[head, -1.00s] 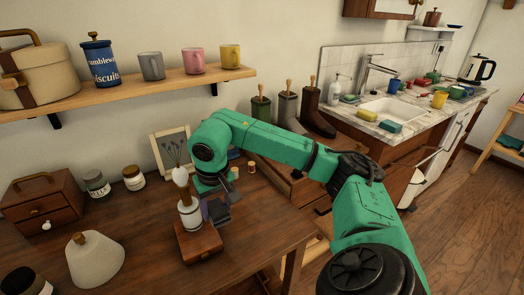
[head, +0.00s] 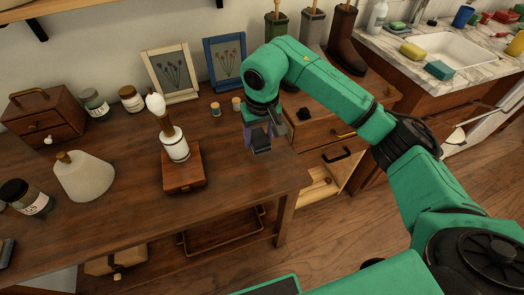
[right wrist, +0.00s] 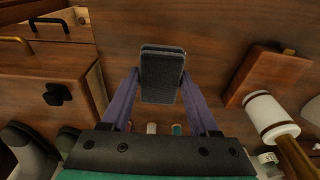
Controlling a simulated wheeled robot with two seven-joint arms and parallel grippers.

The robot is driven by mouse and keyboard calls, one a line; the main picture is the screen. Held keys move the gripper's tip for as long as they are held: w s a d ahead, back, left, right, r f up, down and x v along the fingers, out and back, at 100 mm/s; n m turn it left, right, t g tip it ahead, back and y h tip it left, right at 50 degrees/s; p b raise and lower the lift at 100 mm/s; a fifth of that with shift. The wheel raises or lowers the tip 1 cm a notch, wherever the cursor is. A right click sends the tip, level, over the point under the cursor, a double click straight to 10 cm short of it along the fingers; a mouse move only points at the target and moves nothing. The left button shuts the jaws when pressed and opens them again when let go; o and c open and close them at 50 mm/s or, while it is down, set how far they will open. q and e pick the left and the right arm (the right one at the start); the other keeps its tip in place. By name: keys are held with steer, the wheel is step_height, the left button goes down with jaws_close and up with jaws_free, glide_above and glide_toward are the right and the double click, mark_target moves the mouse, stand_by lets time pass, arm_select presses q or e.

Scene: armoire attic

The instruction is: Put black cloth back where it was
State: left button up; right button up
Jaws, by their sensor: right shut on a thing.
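The black cloth (right wrist: 162,75) is a dark, folded, flat rectangle between the purple fingers of my right gripper in the right wrist view. My right gripper (head: 262,140) is shut on it, over the right end of the wooden table (head: 110,205) in the head view. The cloth shows there as a small dark patch (head: 260,146) below the wrist. I cannot tell if it touches the tabletop. My left gripper is out of view.
A drawer cabinet (head: 318,130) with a small black object (head: 303,113) stands right.

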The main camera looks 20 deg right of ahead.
mark_target(259, 159)
step_height(259, 159, down, 6)
steer(key=shift+s+f, duration=0.1)
steer(key=shift+f, duration=0.55)
steer(key=o, duration=1.2)
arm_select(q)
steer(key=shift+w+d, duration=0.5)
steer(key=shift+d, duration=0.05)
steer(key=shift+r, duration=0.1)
arm_select(e)
steer(key=shift+r+p, duration=0.35)
steer(key=r, duration=0.4)
steer(key=s+r, duration=0.1)
steer(key=r, duration=0.2)
steer(key=r+b, duration=0.1)
steer(key=r, duration=0.3)
steer(key=shift+s+r, duration=0.3)
steer(key=shift+s, duration=0.05)
